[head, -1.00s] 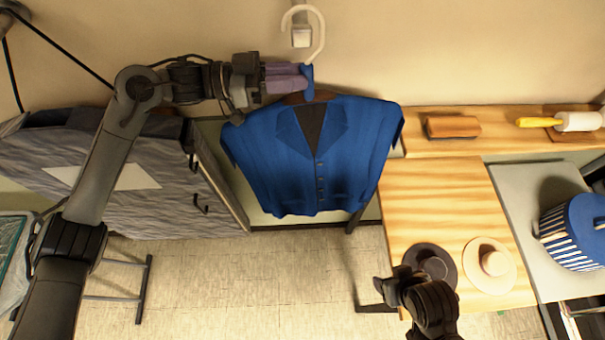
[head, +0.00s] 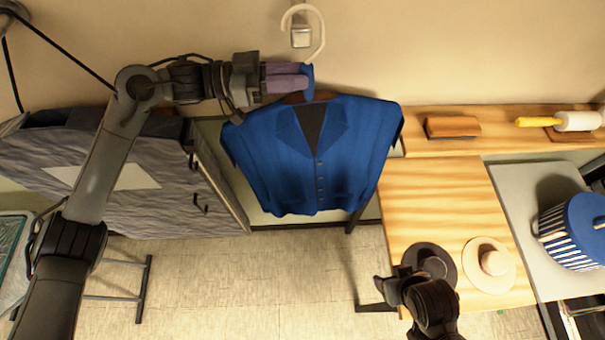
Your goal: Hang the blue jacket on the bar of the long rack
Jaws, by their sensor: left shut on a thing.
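The blue jacket (head: 345,160) hangs on a hanger with a pale hook (head: 318,28) in the upper middle of the head view. My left gripper (head: 306,77) comes in from the left and is shut on the hanger's neck, just under the hook. The jacket hangs upright below it, clear of the floor. The hook looks free, in front of the wall. My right gripper (head: 385,288) shows at the lower right, in front of the wooden table; its fingers are too unclear to judge. I cannot make out the long rack's bar.
A wooden table (head: 440,200) holds a dark hat (head: 430,258) and a cream hat (head: 491,263). A shelf behind carries a brown brush (head: 452,127) and a roller (head: 575,121). A striped blue-lidded box (head: 570,240) stands right. A grey cabinet (head: 120,205) is left.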

